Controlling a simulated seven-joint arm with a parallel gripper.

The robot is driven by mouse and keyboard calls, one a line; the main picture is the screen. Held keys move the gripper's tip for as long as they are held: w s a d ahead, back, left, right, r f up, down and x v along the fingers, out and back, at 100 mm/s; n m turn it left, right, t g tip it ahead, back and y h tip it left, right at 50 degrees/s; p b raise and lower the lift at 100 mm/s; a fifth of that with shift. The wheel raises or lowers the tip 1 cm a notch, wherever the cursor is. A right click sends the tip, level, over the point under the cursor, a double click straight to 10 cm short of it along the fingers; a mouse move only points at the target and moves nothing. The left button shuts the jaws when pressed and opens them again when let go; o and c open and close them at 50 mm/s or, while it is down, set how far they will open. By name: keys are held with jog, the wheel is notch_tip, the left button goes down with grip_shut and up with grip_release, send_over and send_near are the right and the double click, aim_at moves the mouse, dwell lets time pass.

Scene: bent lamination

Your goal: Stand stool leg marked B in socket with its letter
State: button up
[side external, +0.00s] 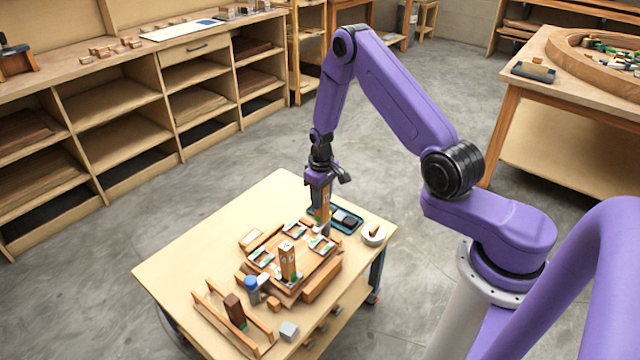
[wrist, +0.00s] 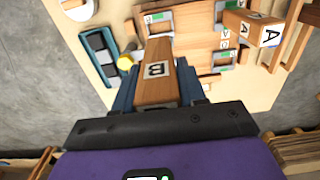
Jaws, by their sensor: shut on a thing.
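My gripper (side external: 321,200) is shut on a wooden stool leg (wrist: 153,72) with a white label that reads B in the wrist view. The leg hangs upright near the back right of the wooden stool base (side external: 322,268); whether its foot touches anything is hidden. Several sockets with pale frames sit on the base, among them a back socket (side external: 294,229), a right socket (side external: 321,244) and a left socket (side external: 261,257). Their letters are too small to read surely. Another leg, marked A (wrist: 255,28), stands upright at the front of the base (side external: 288,262).
A teal tray with dark blocks (side external: 347,219) and a white round dish (side external: 373,235) lie at the table's right. The table's left is clear.

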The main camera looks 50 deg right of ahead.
aim_at(322, 223)
jog(key=shift+f, duration=4.7)
jog(key=shift+f, duration=0.8)
jog(key=o, duration=1.7)
jog(key=shift+r, duration=3.5)
